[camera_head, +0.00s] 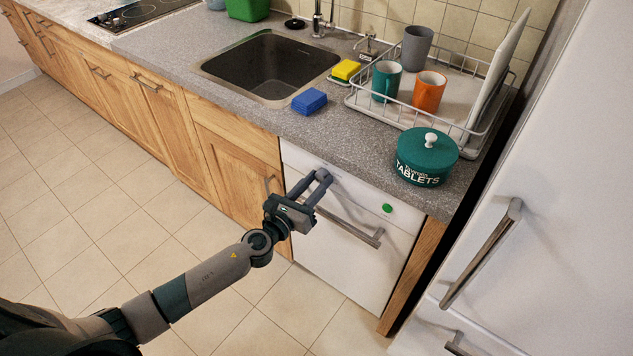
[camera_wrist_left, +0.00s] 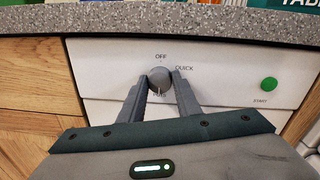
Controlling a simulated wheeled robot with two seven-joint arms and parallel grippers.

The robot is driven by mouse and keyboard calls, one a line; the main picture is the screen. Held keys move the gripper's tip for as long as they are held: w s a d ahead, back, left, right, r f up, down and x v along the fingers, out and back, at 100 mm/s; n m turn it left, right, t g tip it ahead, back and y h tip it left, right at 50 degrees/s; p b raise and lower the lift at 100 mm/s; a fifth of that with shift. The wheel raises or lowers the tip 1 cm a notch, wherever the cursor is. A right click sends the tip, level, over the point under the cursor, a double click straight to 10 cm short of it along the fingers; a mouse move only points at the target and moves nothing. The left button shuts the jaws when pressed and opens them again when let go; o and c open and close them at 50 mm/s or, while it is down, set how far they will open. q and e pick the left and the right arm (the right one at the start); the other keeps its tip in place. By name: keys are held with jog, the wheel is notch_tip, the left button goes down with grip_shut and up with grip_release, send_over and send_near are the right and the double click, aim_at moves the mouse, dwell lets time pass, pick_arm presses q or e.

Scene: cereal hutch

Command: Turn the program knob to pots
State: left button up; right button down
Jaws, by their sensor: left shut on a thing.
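The program knob (camera_wrist_left: 159,75) is a round grey dial on the dishwasher's white front panel (camera_wrist_left: 218,82). The words OFF above it and QUICK at its upper right are readable. Small lettering at the knob's lower edge is partly hidden and too small to read surely. I cannot tell where the knob points. My left gripper (camera_wrist_left: 160,83) has its two fingers on either side of the knob, shut on it. In the head view my left gripper (camera_head: 319,177) reaches the top left of the dishwasher front (camera_head: 340,252) and largely hides the knob. My right gripper is not in view.
A green START button (camera_head: 387,208) sits right of the knob. The dishwasher handle (camera_head: 350,226) runs below. Above, the counter (camera_head: 340,134) holds a teal tablets tin (camera_head: 426,160), a blue sponge pack (camera_head: 309,101) and a dish rack (camera_head: 400,117). A fridge (camera_head: 540,230) stands at right.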

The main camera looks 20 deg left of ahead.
pick_arm(q)
jog(key=o, duration=1)
jog(key=shift+o, duration=0.3)
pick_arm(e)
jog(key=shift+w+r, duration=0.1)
pick_arm(q)
jog(key=shift+s, duration=0.1)
jog(key=shift+s+a+f, duration=0.1)
jog(key=shift+s+a, duration=0.05)
jog(key=shift+s, duration=0.4)
jog(key=b+v, duration=0.3)
jog(key=v, duration=1.3)
jog(key=shift+b, duration=0.35)
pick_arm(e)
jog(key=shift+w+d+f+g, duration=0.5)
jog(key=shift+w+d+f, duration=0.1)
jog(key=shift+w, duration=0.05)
